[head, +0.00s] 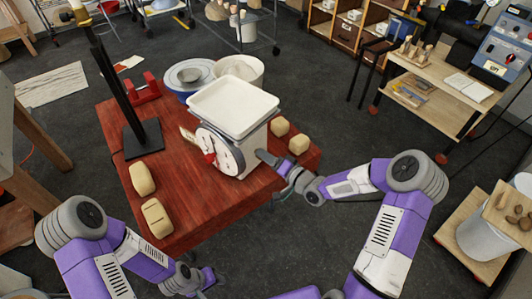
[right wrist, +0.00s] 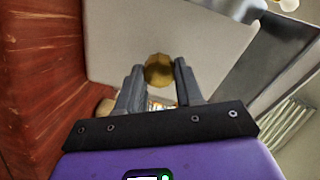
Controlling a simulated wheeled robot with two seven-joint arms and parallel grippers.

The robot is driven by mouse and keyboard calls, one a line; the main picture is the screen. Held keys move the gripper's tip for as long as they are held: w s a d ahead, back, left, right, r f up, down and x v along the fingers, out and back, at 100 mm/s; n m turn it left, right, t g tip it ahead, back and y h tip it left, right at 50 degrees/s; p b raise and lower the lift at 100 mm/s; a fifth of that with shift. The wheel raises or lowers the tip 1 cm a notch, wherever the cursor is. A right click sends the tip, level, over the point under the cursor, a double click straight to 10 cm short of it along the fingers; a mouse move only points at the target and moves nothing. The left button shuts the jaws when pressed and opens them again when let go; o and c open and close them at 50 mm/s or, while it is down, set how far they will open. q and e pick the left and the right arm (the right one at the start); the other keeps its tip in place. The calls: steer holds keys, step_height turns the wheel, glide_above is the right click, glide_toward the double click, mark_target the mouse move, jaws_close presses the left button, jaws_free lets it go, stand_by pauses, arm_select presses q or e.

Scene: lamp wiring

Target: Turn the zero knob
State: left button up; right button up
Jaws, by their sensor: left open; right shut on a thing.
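The white kitchen scale (head: 250,147) stands on the red wooden table, with a flat tray on top and a round dial on its front left face. The round brass zero knob (right wrist: 158,69) shows in the right wrist view, on the scale's side, between the fingertips of my right gripper (right wrist: 156,76). My right gripper is shut on it; in the head view the same gripper (head: 268,160) touches the right side of the scale and hides the knob. My left gripper (head: 207,277) is open and empty, low in front of the table.
Tan blocks (head: 143,179) lie on the table's left front, and others (head: 299,144) lie right of the scale. A black stand (head: 143,139) rises at the table's left, beside a red tool (head: 146,88). A bowl and a pot stand behind the scale.

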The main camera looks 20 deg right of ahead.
steer(key=m+p, duration=0.2)
steer(key=m, duration=0.2)
steer(key=shift+m, duration=0.3)
steer(key=shift+f, duration=0.1)
stand_by(0.5)
steer(key=o, duration=1)
steer(key=shift+o, duration=0.2)
steer(key=p+v, duration=0.1)
steer(key=v, duration=0.6)
steer(key=shift+s+d, duration=0.25)
